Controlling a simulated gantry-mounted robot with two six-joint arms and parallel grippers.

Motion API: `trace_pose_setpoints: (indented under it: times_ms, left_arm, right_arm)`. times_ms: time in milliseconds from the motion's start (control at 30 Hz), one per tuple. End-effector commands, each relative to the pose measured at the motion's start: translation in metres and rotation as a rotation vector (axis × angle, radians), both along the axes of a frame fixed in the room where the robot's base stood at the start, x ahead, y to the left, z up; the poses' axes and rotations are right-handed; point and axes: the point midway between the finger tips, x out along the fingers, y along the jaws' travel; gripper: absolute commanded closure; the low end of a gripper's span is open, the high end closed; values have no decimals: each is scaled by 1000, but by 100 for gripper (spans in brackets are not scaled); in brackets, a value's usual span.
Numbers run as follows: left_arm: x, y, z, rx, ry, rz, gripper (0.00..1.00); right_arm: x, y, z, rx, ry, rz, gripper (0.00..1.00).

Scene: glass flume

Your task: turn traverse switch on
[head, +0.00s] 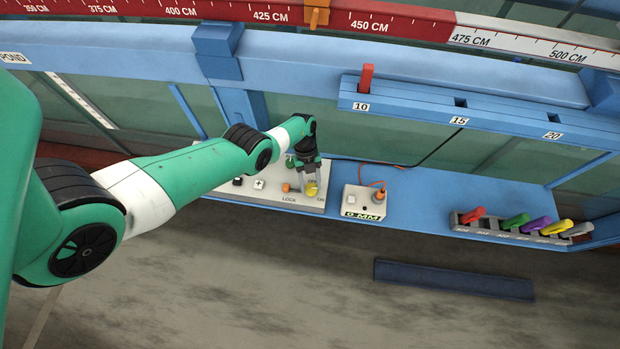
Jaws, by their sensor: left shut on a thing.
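A pale control panel (262,200) lies on the blue shelf in the middle of the head view. A yellow switch (312,190) sits at its right end, with small OFF and ON labels beside it. I cannot tell which way the switch points. My left gripper (309,183) reaches down from above and is shut on the yellow switch, its fingers hiding part of it. An orange knob (286,187) stands just left of the switch, near the LOCK label. My right gripper is not in view.
Right of the panel is a small white box (364,203) marked 0 MM with an orange cable. A rack (480,231) of several coloured handles stands farther right. A red peg (366,78) stands in a slotted blue rail (400,103). A blue bar (453,279) lies on the floor.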

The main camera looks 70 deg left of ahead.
Motion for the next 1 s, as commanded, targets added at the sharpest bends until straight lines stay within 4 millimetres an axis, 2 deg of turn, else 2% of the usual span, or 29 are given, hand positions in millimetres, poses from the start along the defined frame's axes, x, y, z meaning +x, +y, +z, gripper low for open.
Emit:
trace_pose_setpoints:
  times_ms: [633,667,800,1000]
  left_arm:
    - [0,1,0,6,-3,-53,100]
    - [0,1,0,6,-3,-52,42]
    - [0,0,0,5,-3,-52,17]
    - [0,0,0,4,-2,-53,17]
  right_arm:
    - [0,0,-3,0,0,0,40]
    - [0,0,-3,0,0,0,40]
    - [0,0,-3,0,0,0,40]
    - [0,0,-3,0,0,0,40]
